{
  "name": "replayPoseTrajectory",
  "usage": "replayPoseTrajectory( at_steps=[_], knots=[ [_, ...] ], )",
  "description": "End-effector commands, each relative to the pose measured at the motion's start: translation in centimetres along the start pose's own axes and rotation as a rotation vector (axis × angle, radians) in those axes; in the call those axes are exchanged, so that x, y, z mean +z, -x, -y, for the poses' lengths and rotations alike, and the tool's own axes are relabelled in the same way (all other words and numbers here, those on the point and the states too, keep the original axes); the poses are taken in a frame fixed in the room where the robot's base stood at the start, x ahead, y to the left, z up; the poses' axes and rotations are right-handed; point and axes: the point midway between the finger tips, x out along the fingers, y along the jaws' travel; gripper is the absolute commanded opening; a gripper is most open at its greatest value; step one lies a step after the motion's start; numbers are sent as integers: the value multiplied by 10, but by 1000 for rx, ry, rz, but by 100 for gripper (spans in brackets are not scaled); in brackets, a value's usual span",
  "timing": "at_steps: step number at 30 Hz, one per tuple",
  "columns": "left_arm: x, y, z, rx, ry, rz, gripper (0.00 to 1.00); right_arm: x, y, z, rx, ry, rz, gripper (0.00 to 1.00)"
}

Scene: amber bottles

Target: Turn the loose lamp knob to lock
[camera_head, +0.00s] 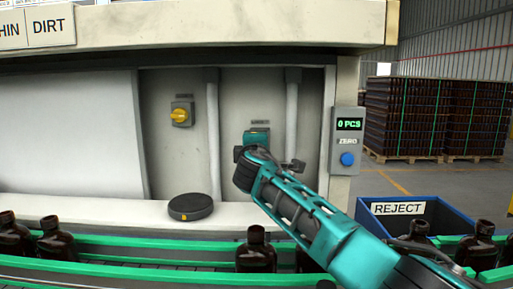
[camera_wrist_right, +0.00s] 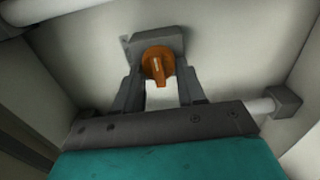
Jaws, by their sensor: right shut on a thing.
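The orange lamp knob (camera_wrist_right: 157,65) sits on a grey switch box (camera_wrist_right: 158,42) on the wall in the right wrist view. Its grip ridge stands close to vertical, slightly tilted. My right gripper (camera_wrist_right: 160,80) is shut on the knob, with one dark finger on each side. In the head view my right arm reaches in from the lower right to the wall recess. There my right gripper (camera_head: 257,139) hides the held knob. A second, yellow knob (camera_head: 180,115) on a grey box shows to its left, untouched. My left gripper is not in view.
Pale vertical pipes (camera_head: 213,135) flank the switch. A black round disc (camera_head: 190,206) lies on the ledge. Brown bottles (camera_head: 256,252) stand along the green-railed conveyor (camera_head: 180,250). A counter box (camera_head: 348,140) reads "0 PCS", above a blue REJECT bin (camera_head: 440,224).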

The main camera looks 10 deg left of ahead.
Motion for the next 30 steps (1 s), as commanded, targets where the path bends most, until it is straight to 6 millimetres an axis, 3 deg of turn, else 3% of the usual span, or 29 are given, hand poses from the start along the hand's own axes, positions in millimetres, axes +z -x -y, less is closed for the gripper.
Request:
replayPoseTrajectory(
  at_steps=[17,18,24,30],
  knots=[
    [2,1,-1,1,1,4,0,0,0,-2,2,-31,0,9],
    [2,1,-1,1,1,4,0,0,0,-2,2,-31,0,43],
    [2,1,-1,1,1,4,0,0,0,-1,1,-30,0,62],
    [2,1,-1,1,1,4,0,0,0,-1,0,-29,0,63]
  ],
)
